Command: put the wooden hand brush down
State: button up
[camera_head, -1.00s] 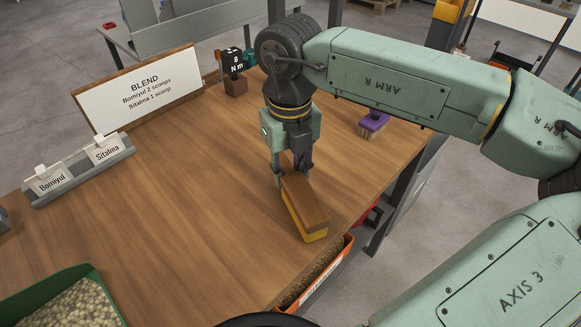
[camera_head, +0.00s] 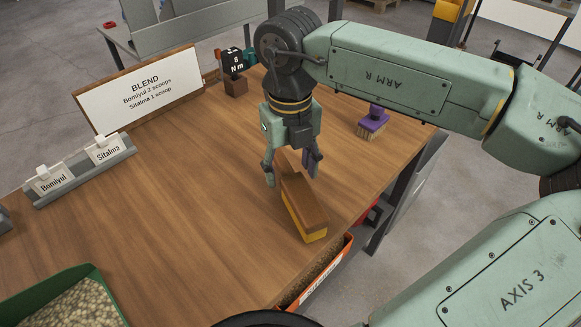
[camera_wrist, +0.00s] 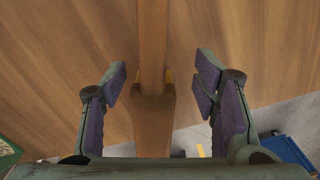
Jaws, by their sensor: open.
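The wooden hand brush (camera_head: 304,203) has a brown wooden back and yellow bristles. It rests bristles down on the wooden table, near the table's front right edge. My gripper (camera_head: 290,172) is open around the brush's handle end, with a finger on each side. In the wrist view, the brush (camera_wrist: 153,105) runs between the two spread fingers of my gripper (camera_wrist: 165,88), with a clear gap on both sides. Part of the handle is hidden behind the gripper in the head view.
A purple brush (camera_head: 373,122) stands at the table's right side. A BLEND sign (camera_head: 140,90) and two labelled holders (camera_head: 80,170) stand along the back left. A green bin of pellets (camera_head: 62,300) is at front left, an orange-rimmed bin (camera_head: 318,275) below the front edge. The table's middle is clear.

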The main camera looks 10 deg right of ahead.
notch_tip(320, 180, up, 9)
jog(key=p, duration=0.4)
jog(key=shift+r+p, duration=0.1)
jog(key=shift+p, duration=0.2)
jog(key=shift+r, duration=0.85)
